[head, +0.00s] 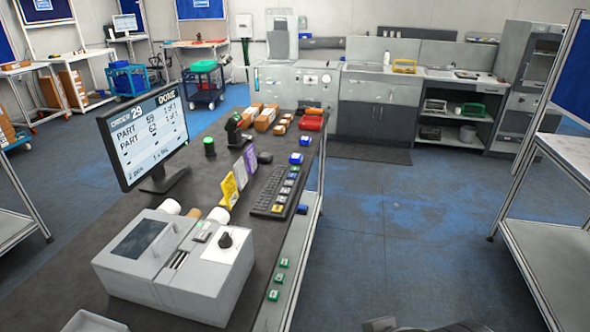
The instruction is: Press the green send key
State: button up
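Several green blocks with white marks sit in a row along the right edge of the dark table (243,262), near the front: one (284,263), one behind the other (279,278), and the nearest one (273,295). A round green button (209,146) on a dark base stands behind the monitor's right side. I cannot tell which green piece is the send key, as the marks are too small to read. The monitor (150,132) reads "ORDER 29 DONE" with two parts, each "1 of 1".
A grey machine with a dark window (140,240) fills the table's near left. A black keyboard (268,192), a column of coloured keys, yellow and purple cards (228,192), and boxes (265,118) stand farther back. The blue floor right of the table is clear.

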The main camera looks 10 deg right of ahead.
grip_shut()
dwell(1.4)
